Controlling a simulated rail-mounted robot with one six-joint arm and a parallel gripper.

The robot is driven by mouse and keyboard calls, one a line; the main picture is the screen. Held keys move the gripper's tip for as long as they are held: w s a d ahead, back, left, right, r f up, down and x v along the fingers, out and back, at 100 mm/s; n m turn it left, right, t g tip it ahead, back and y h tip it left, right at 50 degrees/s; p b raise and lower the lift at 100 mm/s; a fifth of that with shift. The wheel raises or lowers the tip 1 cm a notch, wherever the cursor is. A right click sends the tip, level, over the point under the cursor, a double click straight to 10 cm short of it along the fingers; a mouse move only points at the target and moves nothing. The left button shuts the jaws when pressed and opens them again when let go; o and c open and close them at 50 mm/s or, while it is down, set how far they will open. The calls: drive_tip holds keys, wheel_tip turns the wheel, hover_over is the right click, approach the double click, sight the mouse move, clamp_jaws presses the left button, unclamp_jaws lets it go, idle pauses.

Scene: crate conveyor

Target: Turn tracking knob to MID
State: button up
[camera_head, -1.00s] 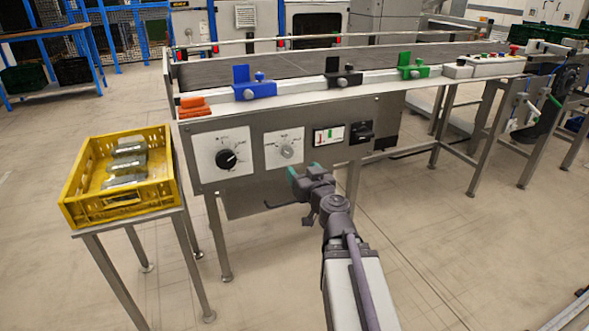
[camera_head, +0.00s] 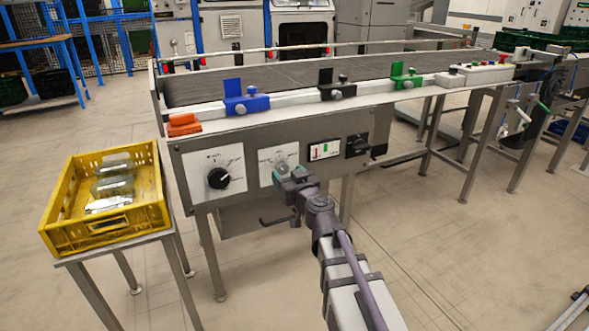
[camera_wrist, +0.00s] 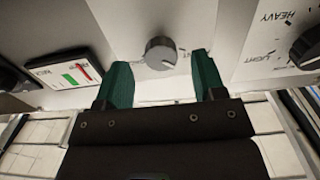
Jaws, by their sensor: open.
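A round grey knob (camera_wrist: 160,53) sits on a pale dial plate on the conveyor's front panel. In the head view the plate (camera_head: 265,172) is partly hidden behind my gripper (camera_head: 290,180). In the wrist view my gripper (camera_wrist: 160,72) is open, with one green finger to each side of the knob and visible gaps between. The fingers point at the panel; whether their tips reach around the knob I cannot tell. The dial's lettering is too small and blurred to read, and the knob's setting is unclear.
A black knob (camera_head: 218,178) with a HEAVY/LIGHT scale is on the neighbouring plate. A red and green gauge (camera_head: 325,150) and a black switch (camera_head: 357,145) are on the other side. A yellow crate (camera_head: 70,238) stands at left. Floor before the panel is clear.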

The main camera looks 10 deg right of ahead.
sight(284, 171)
drive_tip(key=w, duration=0.3)
drive_tip(key=shift+w+a, duration=0.35)
drive_tip(key=shift+a, duration=0.05)
drive_tip(key=c, duration=0.9)
